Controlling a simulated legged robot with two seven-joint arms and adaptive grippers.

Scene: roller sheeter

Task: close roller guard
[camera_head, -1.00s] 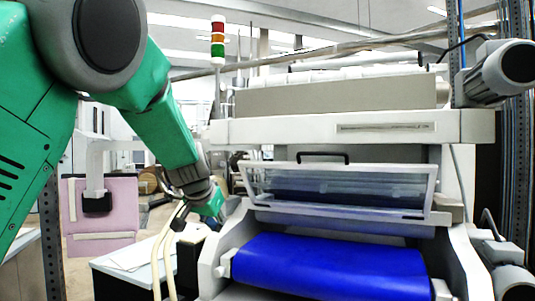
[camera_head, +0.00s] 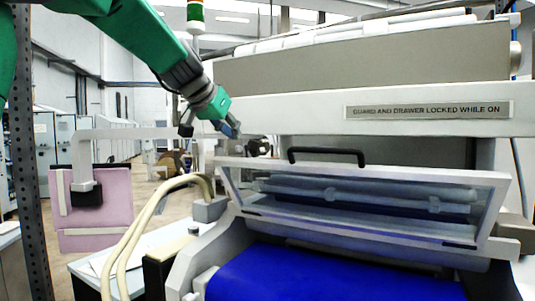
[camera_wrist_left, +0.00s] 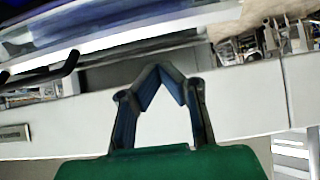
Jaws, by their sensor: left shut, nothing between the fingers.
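The roller guard (camera_head: 365,203) is a clear panel in a pale frame, standing tilted outward above the blue roller sheet (camera_head: 330,279) in the head view. Its black handle (camera_head: 327,156) is on the top edge. My left gripper (camera_head: 234,132) is shut and empty, up and to the left of the handle, apart from it, in front of the machine's white beam. In the left wrist view the gripper (camera_wrist_left: 159,72) shows with its fingertips together, and the black handle (camera_wrist_left: 65,68) lies to its left. My right gripper is not in view.
The white beam (camera_head: 300,112) carries a sign reading "GUARD AND DRAWER LOCKED WHILE ON". Cream hoses (camera_head: 140,228) and a pink padded panel (camera_head: 97,210) stand left of the machine. Open floor shows behind the arm.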

